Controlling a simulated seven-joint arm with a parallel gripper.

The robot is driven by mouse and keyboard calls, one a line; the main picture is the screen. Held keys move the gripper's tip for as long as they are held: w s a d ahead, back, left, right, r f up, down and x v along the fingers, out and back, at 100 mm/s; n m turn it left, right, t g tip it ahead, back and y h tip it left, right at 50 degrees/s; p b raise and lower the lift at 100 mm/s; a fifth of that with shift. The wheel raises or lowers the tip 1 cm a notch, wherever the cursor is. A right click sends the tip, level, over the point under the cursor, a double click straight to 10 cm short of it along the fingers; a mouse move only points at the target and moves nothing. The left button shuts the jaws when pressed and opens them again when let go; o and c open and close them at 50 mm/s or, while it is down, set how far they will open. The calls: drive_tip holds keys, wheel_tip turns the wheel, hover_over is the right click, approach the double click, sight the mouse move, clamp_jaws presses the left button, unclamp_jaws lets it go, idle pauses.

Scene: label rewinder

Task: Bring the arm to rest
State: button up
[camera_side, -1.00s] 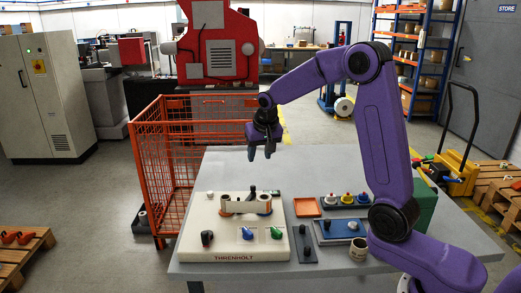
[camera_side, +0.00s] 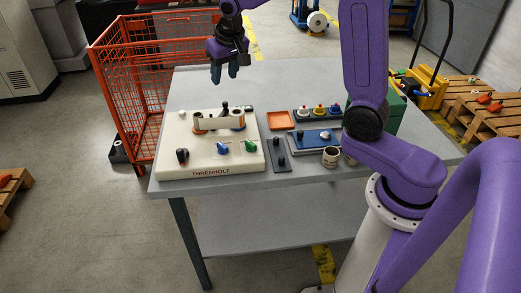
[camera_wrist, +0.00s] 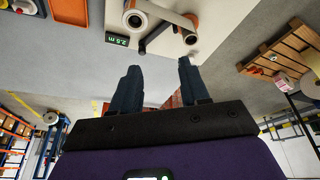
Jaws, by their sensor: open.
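My gripper (camera_side: 226,72) hangs above the far edge of the table, behind the label rewinder, with its fingers pointing down. It is open and empty. In the wrist view its two dark fingers (camera_wrist: 156,80) stand apart with nothing between them. The cream label rewinder (camera_side: 190,160) sits on the grey table at the left and carries two rolls, dark, blue and green knobs and the name THRENHOLT. In the wrist view, part of the rewinder shows at the top with a green display (camera_wrist: 117,40) reading 2.5 m. My gripper touches nothing.
On the grey table (camera_side: 300,78) stand an orange tray (camera_side: 280,120), a row of coloured buttons (camera_side: 318,112), a blue panel (camera_side: 315,139), a dark plate with pegs (camera_side: 279,157) and a cup (camera_side: 331,157). An orange mesh cage (camera_side: 125,90) stands at left. The table's back is clear.

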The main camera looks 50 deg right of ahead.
drive_tip(key=s+a+f+n+g+y, duration=0.1)
drive_tip(key=s+a+n, duration=0.3)
drive_tip(key=s, duration=0.4)
drive_tip(key=s+a+n+g+y, duration=0.1)
drive_tip(key=s+a+n, duration=0.35)
drive_tip(key=s, duration=0.45)
drive_tip(key=s+d+f+n+g, duration=0.1)
drive_tip(key=s+n, duration=0.6)
drive_tip(key=s, duration=1.1)
drive_tip(key=shift+d+f, duration=0.65)
drive_tip(key=shift+f, duration=0.05)
